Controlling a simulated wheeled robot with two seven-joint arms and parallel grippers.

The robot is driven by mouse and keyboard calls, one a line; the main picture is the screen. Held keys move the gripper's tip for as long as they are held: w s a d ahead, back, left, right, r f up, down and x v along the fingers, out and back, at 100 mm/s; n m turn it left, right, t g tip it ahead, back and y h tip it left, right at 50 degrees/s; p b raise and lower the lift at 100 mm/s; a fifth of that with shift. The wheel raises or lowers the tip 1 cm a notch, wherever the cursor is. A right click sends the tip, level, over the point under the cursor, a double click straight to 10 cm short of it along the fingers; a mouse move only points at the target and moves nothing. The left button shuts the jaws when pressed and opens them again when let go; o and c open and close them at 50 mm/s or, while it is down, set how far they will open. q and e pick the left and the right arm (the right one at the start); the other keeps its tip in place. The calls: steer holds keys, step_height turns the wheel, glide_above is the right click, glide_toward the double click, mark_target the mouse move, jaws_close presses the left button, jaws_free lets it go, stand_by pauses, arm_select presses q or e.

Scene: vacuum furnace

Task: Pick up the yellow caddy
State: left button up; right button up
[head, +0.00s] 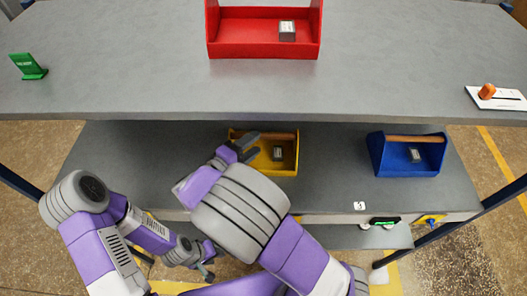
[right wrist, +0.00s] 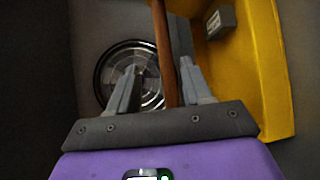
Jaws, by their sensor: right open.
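The yellow caddy (head: 286,164) sits on the lower shelf, with a brown rod handle (head: 283,136) along its top and a small grey block (head: 278,153) inside. My right gripper (head: 251,147) is at its left part and hides some of it. In the right wrist view, the open fingers of my right gripper (right wrist: 159,72) stand on either side of the brown handle (right wrist: 163,45). The yellow wall of the caddy (right wrist: 235,60) is to the right. My left gripper (head: 205,268) hangs low, below the shelf's front edge, too small to tell its jaws.
A red caddy (head: 228,40) stands on the upper shelf (head: 130,70), which overhangs the lower shelf (head: 335,160). A blue caddy (head: 377,153) stands on the lower shelf at right. A green stand (head: 30,67) and a white board (head: 500,100) are on top.

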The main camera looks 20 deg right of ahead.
mark_target(264, 136)
steer(key=x, duration=0.6)
steer(key=shift+w+a+f, duration=0.1)
steer(key=shift+w+f, duration=0.1)
steer(key=shift+f, duration=0.15)
jaws_close()
steer(key=shift+r, duration=0.1)
stand_by(0.9)
